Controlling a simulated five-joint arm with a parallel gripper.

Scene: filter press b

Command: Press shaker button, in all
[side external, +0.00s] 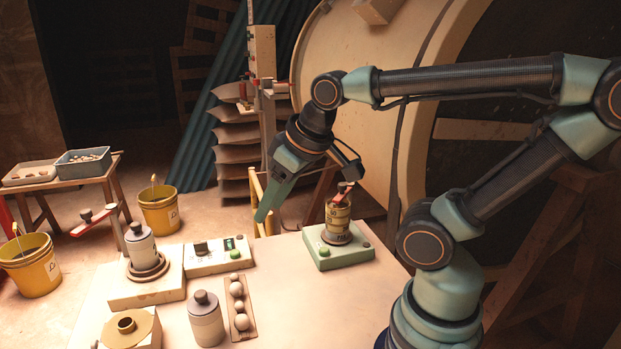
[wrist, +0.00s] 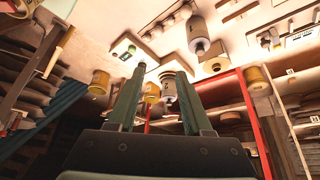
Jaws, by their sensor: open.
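In the side view, a green box (side external: 346,258) stands at the table's back right, with a green button (side external: 323,252) on its front left and a dark knob at its right. A yellow labelled cup (side external: 338,222) stands on it with a red piece across its top. I take this box for the shaker, but no label confirms it. Contact there cannot be told. In the wrist view both fingers (wrist: 161,71) are spread and nothing is clearly held between them.
A cream control box (side external: 218,257) with a green button and small display lies left of the green box. Grey jars (side external: 206,318), a ball tray (side external: 240,308) and a round-holed block (side external: 130,330) occupy the table's left. The front right tabletop is mostly clear.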

